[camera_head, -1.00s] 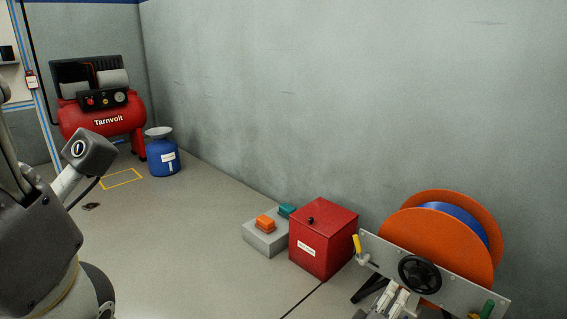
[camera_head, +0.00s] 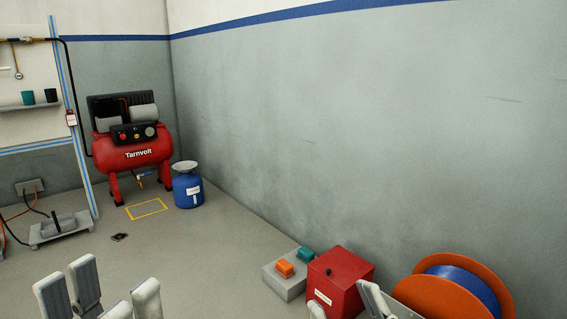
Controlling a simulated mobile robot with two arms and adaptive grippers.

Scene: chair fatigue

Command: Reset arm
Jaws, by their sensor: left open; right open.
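My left gripper (camera_head: 101,287) shows at the bottom left, its pale grey fingers pointing up and spread apart. It is open, with only bare floor seen between the fingers. My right gripper (camera_head: 344,301) shows at the bottom edge, in front of the red box (camera_head: 342,272) and the orange reel (camera_head: 415,289). Its fingertips are apart and it is open. I see nothing held in either gripper. The palms and most of both arms are below the picture.
A red compressor (camera_head: 135,153) and a blue canister (camera_head: 187,190) stand at the back left. A grey block (camera_head: 287,285) with orange and teal buttons sits beside the red box, near the wall. A grey wheeled unit (camera_head: 62,230) is at far left. The middle floor is clear.

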